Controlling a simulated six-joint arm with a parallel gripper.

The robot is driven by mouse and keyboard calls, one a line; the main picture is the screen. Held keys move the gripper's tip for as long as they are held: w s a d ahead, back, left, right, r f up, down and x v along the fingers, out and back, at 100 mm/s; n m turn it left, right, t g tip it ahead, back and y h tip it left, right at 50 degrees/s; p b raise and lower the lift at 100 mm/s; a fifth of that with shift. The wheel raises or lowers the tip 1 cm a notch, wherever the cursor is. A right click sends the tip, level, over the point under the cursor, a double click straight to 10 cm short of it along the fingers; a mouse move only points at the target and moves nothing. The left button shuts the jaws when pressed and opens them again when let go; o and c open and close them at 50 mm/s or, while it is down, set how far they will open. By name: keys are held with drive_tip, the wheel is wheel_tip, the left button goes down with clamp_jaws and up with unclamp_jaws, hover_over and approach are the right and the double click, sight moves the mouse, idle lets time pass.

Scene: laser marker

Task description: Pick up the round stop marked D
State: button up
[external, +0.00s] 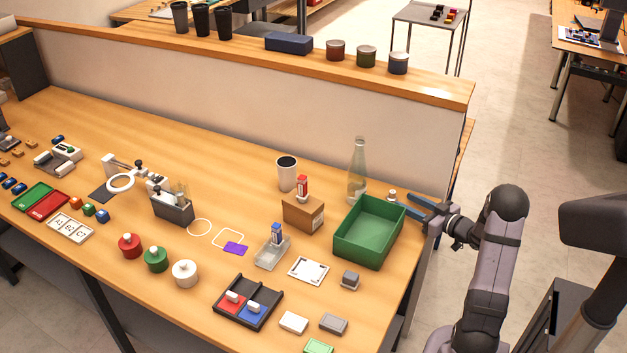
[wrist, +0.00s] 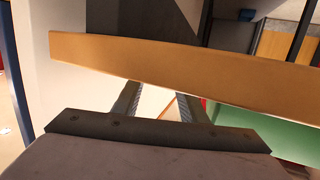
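I cannot read a letter D on anything, so I cannot tell which thing is the round stop. Three round knobbed pieces stand in a row near the table's front edge in the external view: a red one (external: 130,246), a green one (external: 156,260) and a white one (external: 184,273). My gripper (external: 408,204) is at the table's right end, beside the green bin (external: 344,250) and far right of those pieces. Its fingers are apart with nothing seen held. In the wrist view the gripper (wrist: 160,105) also shows two separated fingers; a wooden edge hides their tips.
A small capped item (external: 392,194) stands by my fingers, with a clear bottle (external: 357,180) to its left. A partition (external: 250,110) runs behind the table.

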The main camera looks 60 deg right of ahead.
sight(395, 196)
drive_tip(key=shift+p+x, duration=0.4)
drive_tip(key=shift+x, duration=3.1)
drive_tip(key=shift+r, duration=0.15)
drive_tip(key=c, duration=0.9)
